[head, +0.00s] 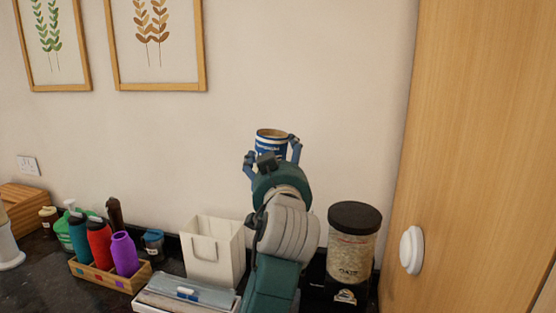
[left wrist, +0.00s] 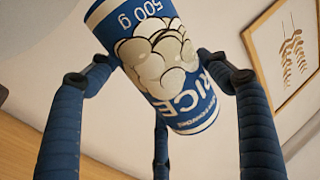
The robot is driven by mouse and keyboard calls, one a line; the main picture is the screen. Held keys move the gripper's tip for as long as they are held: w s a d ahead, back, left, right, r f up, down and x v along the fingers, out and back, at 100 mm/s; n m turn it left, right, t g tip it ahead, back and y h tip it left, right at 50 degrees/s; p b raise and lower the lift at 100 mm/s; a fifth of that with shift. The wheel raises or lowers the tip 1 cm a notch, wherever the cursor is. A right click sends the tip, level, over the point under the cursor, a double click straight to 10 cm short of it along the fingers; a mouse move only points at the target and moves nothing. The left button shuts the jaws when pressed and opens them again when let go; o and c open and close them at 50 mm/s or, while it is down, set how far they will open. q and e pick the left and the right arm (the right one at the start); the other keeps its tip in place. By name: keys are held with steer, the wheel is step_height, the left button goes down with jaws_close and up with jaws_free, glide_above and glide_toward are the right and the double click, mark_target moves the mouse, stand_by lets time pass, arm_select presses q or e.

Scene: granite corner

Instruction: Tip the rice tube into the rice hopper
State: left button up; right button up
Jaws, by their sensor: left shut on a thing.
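The rice tube (head: 271,144) is a blue and white cylinder with a brown rim, roughly upright and high in front of the wall in the head view. My left gripper (head: 273,151) is shut on it, with fingers on both sides. In the left wrist view the rice tube (left wrist: 166,60) shows "RICE", "500 g" and a picture of pale round shapes between the blue fingers of my left gripper (left wrist: 160,78). A clear canister (head: 352,246) with a dark lid and pale contents stands right of my arm; its label seems to read "OATS". I cannot identify the rice hopper. My right gripper is not in view.
A white paper bag (head: 212,250) and a white tray (head: 160,302) stand left of my arm. A wooden caddy (head: 105,277) holds colored bottles. A wooden cabinet panel (head: 480,150) with a white knob (head: 412,250) closes off the right.

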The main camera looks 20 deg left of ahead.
arm_select(q)
steer(key=shift+w+a+f+m+t, duration=0.15)
steer(key=shift+a+f+m, duration=0.1)
steer(key=shift+a+m, duration=0.25)
steer(key=shift+w+a+f+m+t, duration=0.15)
steer(key=shift+a+f+m, duration=0.1)
steer(key=shift+m, duration=0.35)
steer(key=shift+a+m+b, duration=0.2)
steer(key=shift+m+b, duration=0.15)
steer(key=shift+m, duration=0.35)
steer(key=shift+s+r, duration=0.1)
steer(key=shift+d+t, duration=0.2)
steer(key=shift+t, duration=0.1)
steer(key=shift+s+m, duration=0.1)
steer(key=shift+m, duration=0.2)
steer(key=shift+a, duration=0.1)
steer(key=shift+a+m, duration=0.2)
steer(key=shift+m, duration=0.2)
steer(key=shift+a, duration=0.1)
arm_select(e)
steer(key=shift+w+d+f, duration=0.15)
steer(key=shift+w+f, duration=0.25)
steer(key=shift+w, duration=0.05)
